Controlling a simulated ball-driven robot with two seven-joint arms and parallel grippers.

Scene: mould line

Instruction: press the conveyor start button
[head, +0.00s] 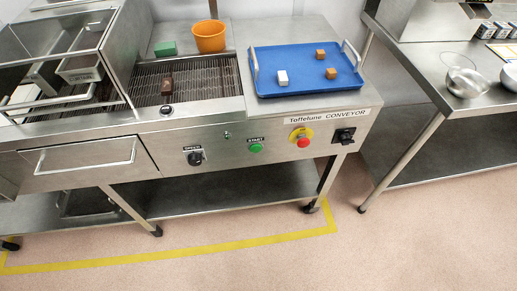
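The green start button (256,147) is on the front panel of the conveyor (225,150), under a small START label. A red stop button on a yellow plate (302,137) is to its right. A black speed knob (195,158) is to its left, and a black rotary switch (344,135) is at the panel's right end. Neither of my grippers shows in the head view. Nothing covers the start button.
A dark brown block (167,88) sits on the conveyor belt (205,82). A blue tray (265,87) with small blocks, an orange bucket (209,36) and a green block (165,48) stand on top. A steel table (430,75) is at right. The floor in front is clear.

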